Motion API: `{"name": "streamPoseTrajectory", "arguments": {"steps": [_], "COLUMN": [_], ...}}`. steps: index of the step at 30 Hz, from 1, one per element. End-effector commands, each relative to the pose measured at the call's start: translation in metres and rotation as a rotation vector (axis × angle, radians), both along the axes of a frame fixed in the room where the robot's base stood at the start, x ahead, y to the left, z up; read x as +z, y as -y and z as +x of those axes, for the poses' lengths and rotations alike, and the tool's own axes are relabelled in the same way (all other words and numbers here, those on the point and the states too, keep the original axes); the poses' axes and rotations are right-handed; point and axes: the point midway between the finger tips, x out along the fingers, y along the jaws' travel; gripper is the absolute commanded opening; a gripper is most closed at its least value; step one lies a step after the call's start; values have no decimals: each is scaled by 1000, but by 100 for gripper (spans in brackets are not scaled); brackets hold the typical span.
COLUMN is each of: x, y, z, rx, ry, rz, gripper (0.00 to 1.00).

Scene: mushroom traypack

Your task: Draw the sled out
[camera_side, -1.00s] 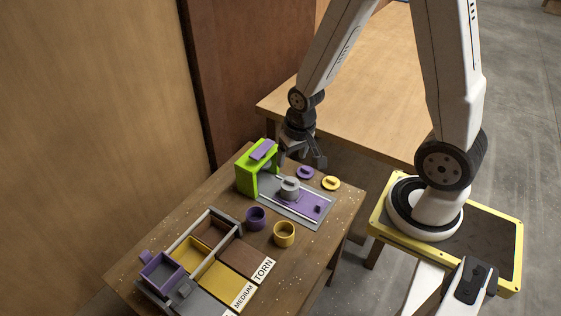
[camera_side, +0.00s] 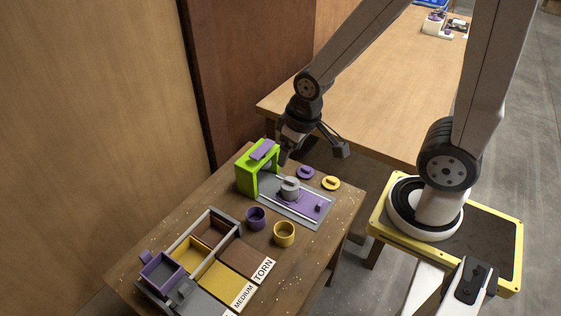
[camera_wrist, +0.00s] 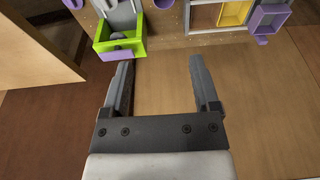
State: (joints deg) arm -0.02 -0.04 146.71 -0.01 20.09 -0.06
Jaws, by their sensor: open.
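The purple sled (camera_side: 308,201) lies on a grey railed base (camera_side: 276,205) and extends out from the green arch (camera_side: 243,178). A small dark purple knob (camera_side: 318,208) stands near its outer end. A grey cup (camera_side: 290,187) stands at its inner part, close to the arch. My gripper (camera_side: 313,156) is open and empty, above and behind the base and apart from the sled. In the wrist view the open jaws (camera_wrist: 160,62) have nothing between them; the green arch (camera_wrist: 103,33) is beyond the left finger, and the sled cannot be made out clearly.
A purple lid (camera_side: 305,173) and a yellow lid (camera_side: 331,183) lie behind the base. A purple cup (camera_side: 256,218) and a yellow cup (camera_side: 284,234) stand in front. A compartment tray (camera_side: 178,236) with labels fills the front left.

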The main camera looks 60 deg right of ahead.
Motion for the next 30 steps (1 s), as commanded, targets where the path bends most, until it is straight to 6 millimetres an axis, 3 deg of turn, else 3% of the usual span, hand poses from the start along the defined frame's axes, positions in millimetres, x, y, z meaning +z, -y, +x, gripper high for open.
{"name": "streamPoseTrajectory", "arguments": {"steps": [10, 16, 23, 30], "x": [-1, -12, -43, -85], "y": [1, 10, 34, 65], "z": [1, 6, 15, 19], "rx": [-2, -6, -8, -9], "ry": [-1, -18, -57, -104], "rz": [-1, -7, -19, -26], "gripper": [74, 74, 74, 74]}}
